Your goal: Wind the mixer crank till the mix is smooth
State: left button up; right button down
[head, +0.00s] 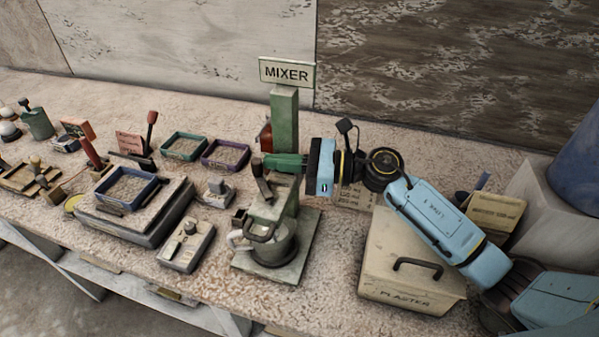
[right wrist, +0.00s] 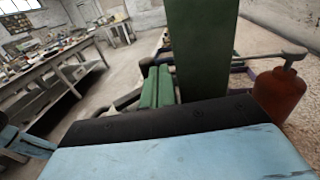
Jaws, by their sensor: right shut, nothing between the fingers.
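The mixer (head: 284,115) is a green post on a base plate, with a sign reading MIXER on top. A grey-green pot (head: 272,248) stands at its foot; the mix inside cannot be made out. A red-brown piece (head: 265,136) shows partly behind the post. In the right wrist view a red-brown grip (right wrist: 279,95) hangs at the end of a grey rod beside the post (right wrist: 200,50); it looks like the crank handle. My right gripper (head: 268,163) is shut and empty in front of the post, its green fingers (right wrist: 157,88) apart from the grip. My left gripper is out of view.
A plaster box (head: 405,270) with a dark handle stands right of the mixer, under my right arm. Left of it are a small switch box (head: 187,245), a blue tray (head: 126,187) on a slab, and green (head: 184,146) and purple (head: 226,154) trays.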

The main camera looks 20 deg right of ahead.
jog(key=shift+d, duration=0.1)
jog(key=shift+s+d+f, duration=0.1)
jog(key=shift+s+d, duration=0.1)
jog(key=shift+d, duration=0.05)
jog(key=b+v, duration=0.2)
jog(key=v, duration=1)
jog(key=shift+d+b, duration=0.3)
jog(key=shift+s, duration=0.15)
